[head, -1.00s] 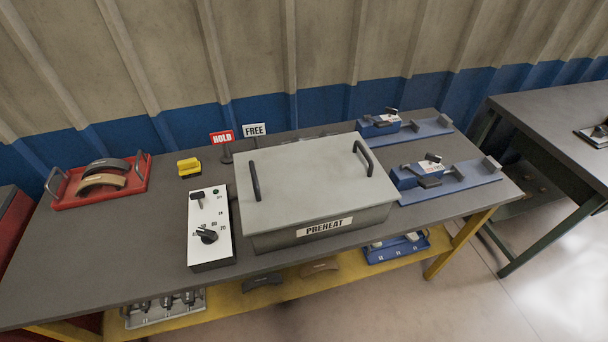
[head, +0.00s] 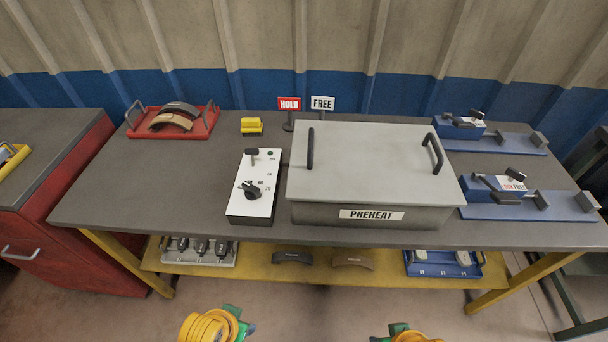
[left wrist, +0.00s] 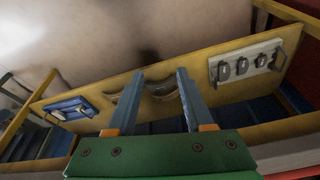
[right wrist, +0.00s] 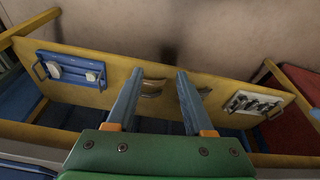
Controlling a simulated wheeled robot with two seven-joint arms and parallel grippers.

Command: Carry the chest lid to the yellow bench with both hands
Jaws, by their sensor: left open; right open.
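The chest lid (head: 370,158) is a flat light grey plate with a black handle near its left end (head: 310,148) and another near its right end (head: 434,154). It lies on the grey PREHEAT chest (head: 325,215), which stands on a dark-topped bench (head: 150,195) with yellow legs and a yellow lower shelf. My left gripper (left wrist: 157,76) is open and empty in the left wrist view. My right gripper (right wrist: 160,74) is open and empty in the right wrist view. Both wrist views show the lower shelf beyond the fingers. Only arm parts of mine show at the head view's bottom edge.
Left of the chest are a control box (head: 254,185), a yellow block (head: 251,126) and a red tray (head: 172,122) with brake shoes. HOLD (head: 289,105) and FREE (head: 322,104) signs stand behind. Blue fixtures (head: 530,205) sit at right. A red cabinet (head: 80,215) stands left.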

